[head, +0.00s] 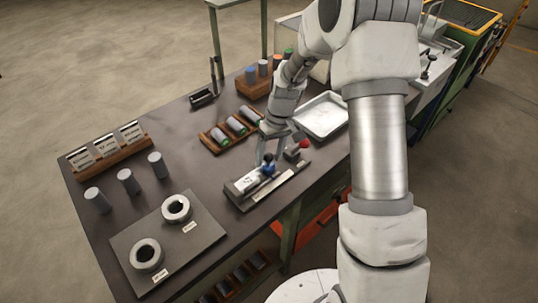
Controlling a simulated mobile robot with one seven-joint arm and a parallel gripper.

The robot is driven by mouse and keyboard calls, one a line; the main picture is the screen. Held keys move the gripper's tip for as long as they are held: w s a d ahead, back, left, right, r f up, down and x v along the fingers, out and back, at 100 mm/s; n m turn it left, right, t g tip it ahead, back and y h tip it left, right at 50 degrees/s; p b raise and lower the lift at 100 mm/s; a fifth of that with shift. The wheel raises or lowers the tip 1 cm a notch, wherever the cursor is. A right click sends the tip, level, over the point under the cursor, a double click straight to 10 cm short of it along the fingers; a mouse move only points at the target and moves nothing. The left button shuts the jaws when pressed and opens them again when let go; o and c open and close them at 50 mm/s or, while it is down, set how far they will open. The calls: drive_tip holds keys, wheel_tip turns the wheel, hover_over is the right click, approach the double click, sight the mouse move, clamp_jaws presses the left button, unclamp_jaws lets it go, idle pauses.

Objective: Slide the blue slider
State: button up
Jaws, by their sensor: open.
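The blue slider (268,164) is a small blue knob on a long, narrow panel (262,192) near the table's front edge. The panel has a light plate at its left part, and a red knob (303,144) stands at its right end. My gripper (268,154) is open and points down at the slider, with its fingers around or just behind the blue knob. I cannot tell whether a finger touches it. Part of the slider's track is hidden by the knob and my fingers.
A rack with green-ended cylinders (213,142) lies behind the panel, and a white tray (321,121) is to its right. Several grey cylinders (127,181) and a board with two rings (127,240) are at the left. Bare tabletop (205,175) lies left of the panel.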

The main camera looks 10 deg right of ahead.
drive_tip(key=w+d+r, duration=0.1)
drive_tip(key=d+r, duration=0.2)
drive_tip(key=r, duration=1.4)
drive_tip(key=shift+w+r, duration=0.1)
drive_tip(key=s+d+r+m+t+h, duration=0.1)
drive_tip(key=s+d+r+m+t, duration=0.15)
drive_tip(key=s+r, duration=0.85)
drive_tip(key=s+m+t+h, duration=0.1)
drive_tip(key=s+t, duration=0.3)
drive_tip(key=s, duration=0.9)
drive_tip(key=shift+s+d+f+m, duration=0.35)
drive_tip(key=shift+d+m, duration=0.05)
drive_tip(key=shift+m, duration=0.15)
